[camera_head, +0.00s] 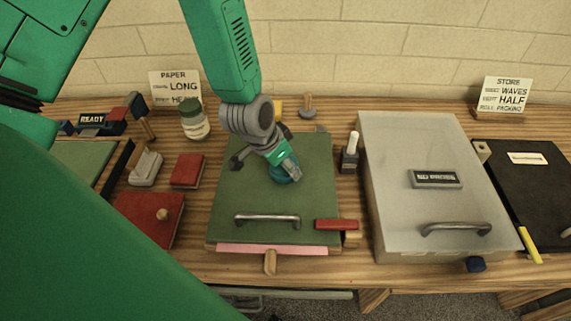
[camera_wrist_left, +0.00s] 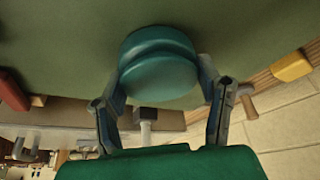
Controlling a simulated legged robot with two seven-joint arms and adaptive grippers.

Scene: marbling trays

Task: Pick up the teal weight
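The teal weight (camera_head: 282,177) is a round, thick piece on the green lid (camera_head: 235,190) with a metal bar handle, partly hidden by my left gripper (camera_head: 290,168). In the left wrist view the weight (camera_wrist_left: 158,68) sits between the two fingers of my left gripper (camera_wrist_left: 163,85), one on each side. The fingers are at or very near its sides; I cannot tell if they press on it. The weight appears to be at the lid's surface. My right gripper is not in view.
A grey lidded box (camera_head: 400,160) stands to the right, with a white-handled tool (camera_head: 350,152) between it and the green lid. A red bar (camera_head: 336,224) lies at the lid's front right. Red blocks (camera_head: 187,171) and a jar (camera_head: 194,122) stand to the left.

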